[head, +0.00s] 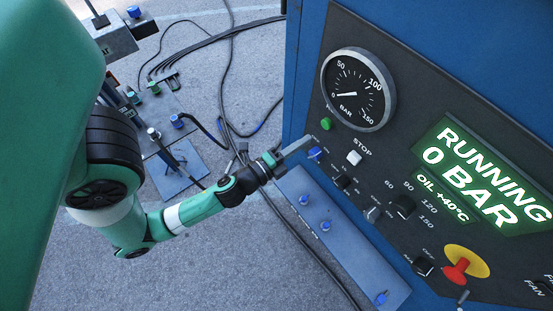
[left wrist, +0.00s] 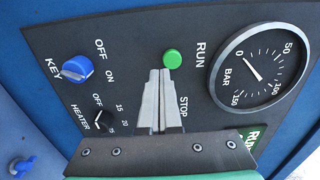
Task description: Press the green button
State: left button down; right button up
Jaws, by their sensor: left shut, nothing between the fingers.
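The green button (head: 326,124) is a small round button on the dark control panel, below the pressure gauge. It also shows in the left wrist view (left wrist: 173,59), beside the RUN label. My left gripper (head: 308,141) is shut and empty, its fingers pointing at the panel. In the left wrist view the fingertips (left wrist: 160,72) lie just below the green button in the picture. In the head view a small gap shows between the tips and the button. My right gripper is not in view.
The blue key knob (head: 315,153) sits close by the fingertips. The white STOP button (head: 354,157) is to the right. The gauge (head: 358,89) needle points at 0. The display (head: 480,178) reads RUNNING, 0 BAR. A red-and-yellow knob (head: 462,266) is lower right.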

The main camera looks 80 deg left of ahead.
pick_arm(q)
jog(key=b+v, duration=0.4)
jog(key=v, duration=0.4)
jog(key=shift+s+b, duration=0.25)
jog(key=shift+b, duration=0.15)
jog(key=shift+d+f, duration=0.1)
